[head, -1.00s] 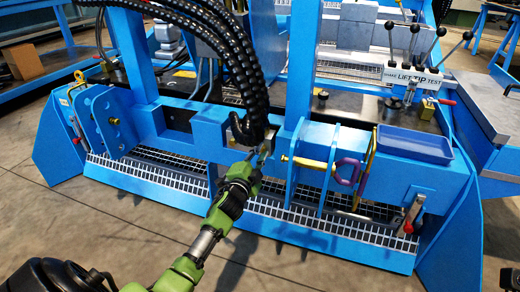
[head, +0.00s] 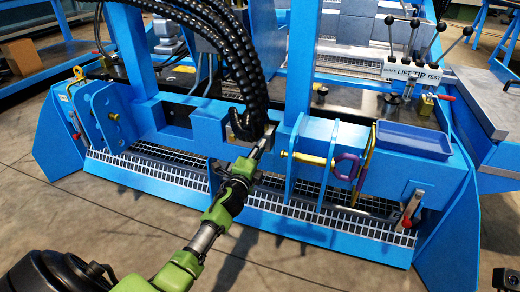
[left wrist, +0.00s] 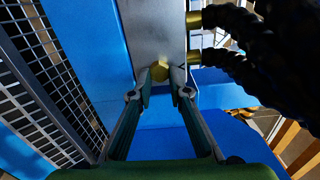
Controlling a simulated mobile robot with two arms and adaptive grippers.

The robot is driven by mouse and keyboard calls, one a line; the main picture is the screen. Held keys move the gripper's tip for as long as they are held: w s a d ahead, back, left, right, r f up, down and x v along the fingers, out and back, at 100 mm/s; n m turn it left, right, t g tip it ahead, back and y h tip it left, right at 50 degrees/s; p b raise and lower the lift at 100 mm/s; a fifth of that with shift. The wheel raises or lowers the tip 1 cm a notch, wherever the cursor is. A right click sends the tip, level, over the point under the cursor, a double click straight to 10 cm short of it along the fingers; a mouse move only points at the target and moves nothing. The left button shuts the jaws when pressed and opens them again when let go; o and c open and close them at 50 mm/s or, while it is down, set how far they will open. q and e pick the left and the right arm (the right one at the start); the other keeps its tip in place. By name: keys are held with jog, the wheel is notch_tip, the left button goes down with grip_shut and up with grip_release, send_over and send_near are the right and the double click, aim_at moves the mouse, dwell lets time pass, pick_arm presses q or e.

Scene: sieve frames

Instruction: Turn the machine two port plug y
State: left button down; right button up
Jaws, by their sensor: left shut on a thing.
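The port plug is a small brass hex head (left wrist: 159,71) on a grey metal block (left wrist: 152,28) in the left wrist view. My left gripper (left wrist: 161,82) is shut on it, with one finger on each side of the hex. In the head view my left gripper (head: 262,146) reaches up to the block below the black hoses (head: 243,100); the plug is too small and covered to make out there. My right gripper is not in view.
Black hoses with brass fittings (left wrist: 194,20) join the block close to the right of my fingers in the wrist view. A blue frame with a yellow pin (head: 303,159), a purple ring (head: 346,170) and a blue tray (head: 413,142) stands to the right. Bare floor lies in front.

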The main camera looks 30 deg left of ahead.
pick_arm(q)
jog(key=shift+f, duration=0.1)
jog(key=c, duration=1.9)
grip_release()
jog(key=v, duration=1.2)
jog(key=shift+d, duration=0.1)
